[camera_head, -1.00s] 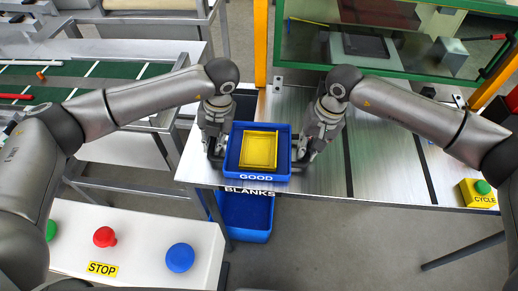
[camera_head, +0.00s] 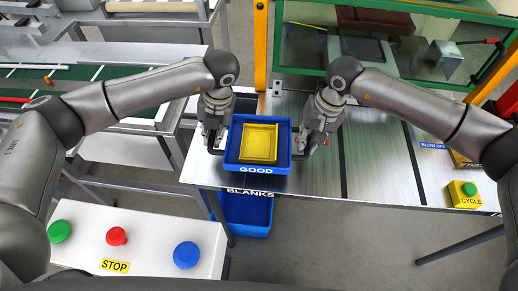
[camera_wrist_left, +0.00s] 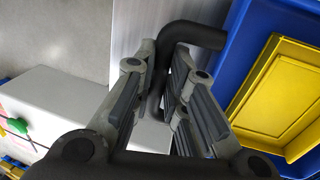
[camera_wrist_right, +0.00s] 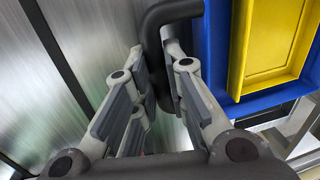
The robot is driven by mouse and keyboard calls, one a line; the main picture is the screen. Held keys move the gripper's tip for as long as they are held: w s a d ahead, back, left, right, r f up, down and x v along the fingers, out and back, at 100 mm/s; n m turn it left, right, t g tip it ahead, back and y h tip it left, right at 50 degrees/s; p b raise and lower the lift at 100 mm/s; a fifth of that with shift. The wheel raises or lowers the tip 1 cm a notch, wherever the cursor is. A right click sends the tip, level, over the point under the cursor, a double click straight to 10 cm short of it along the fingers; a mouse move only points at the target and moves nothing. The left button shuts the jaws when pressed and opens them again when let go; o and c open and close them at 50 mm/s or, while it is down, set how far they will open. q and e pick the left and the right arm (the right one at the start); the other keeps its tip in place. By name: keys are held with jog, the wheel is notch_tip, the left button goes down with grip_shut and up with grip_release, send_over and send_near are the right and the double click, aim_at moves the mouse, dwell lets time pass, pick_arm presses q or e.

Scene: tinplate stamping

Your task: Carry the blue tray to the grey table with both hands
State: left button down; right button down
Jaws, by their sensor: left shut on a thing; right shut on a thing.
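The blue tray (camera_head: 231,159), marked GOOD, holds a yellow tray-shaped part (camera_head: 258,144) and is level over the left end of a steel-topped bench (camera_head: 320,175). My left gripper (camera_head: 214,142) is shut on its black left handle, which shows in the left wrist view (camera_wrist_left: 190,34). My right gripper (camera_head: 306,145) is shut on the black right handle, seen in the right wrist view (camera_wrist_right: 165,15). The tray hides the bench beneath it, so any gap is hard to judge. I cannot tell which surface is the grey table.
A blue BLANKS bin (camera_head: 246,214) stands below the bench's front edge. A white box (camera_head: 150,235) with STOP and coloured buttons is at front left. A yellow CYCLE box (camera_head: 463,194) is at right. A yellow post (camera_head: 260,50) and green-framed machine (camera_head: 400,70) stand behind.

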dwell(0.7)
